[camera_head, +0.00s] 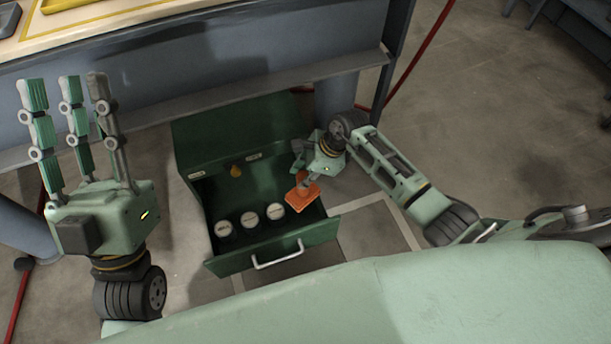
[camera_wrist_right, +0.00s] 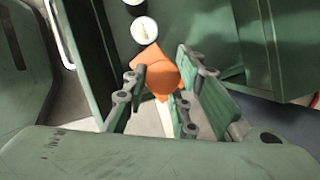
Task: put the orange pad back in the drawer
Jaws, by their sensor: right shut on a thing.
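The orange pad (camera_head: 302,197) is a square orange piece with a raised round part. My right gripper (camera_head: 303,180) is shut on it and holds it over the right part of the open green drawer (camera_head: 322,231). In the right wrist view, the orange pad (camera_wrist_right: 160,75) sits between the fingers of the right gripper (camera_wrist_right: 162,78). I cannot tell whether the pad touches the drawer floor. My left gripper (camera_head: 68,95) is open and empty, its fingers pointing up, to the left of the drawer.
Three white-topped round containers (camera_head: 249,219) stand in a row in the drawer, left of the pad. The drawer's pale handle (camera_head: 278,254) faces the front. The green cabinet (camera_head: 235,130) is behind, under a workbench (camera_head: 200,90). Open floor lies to the right.

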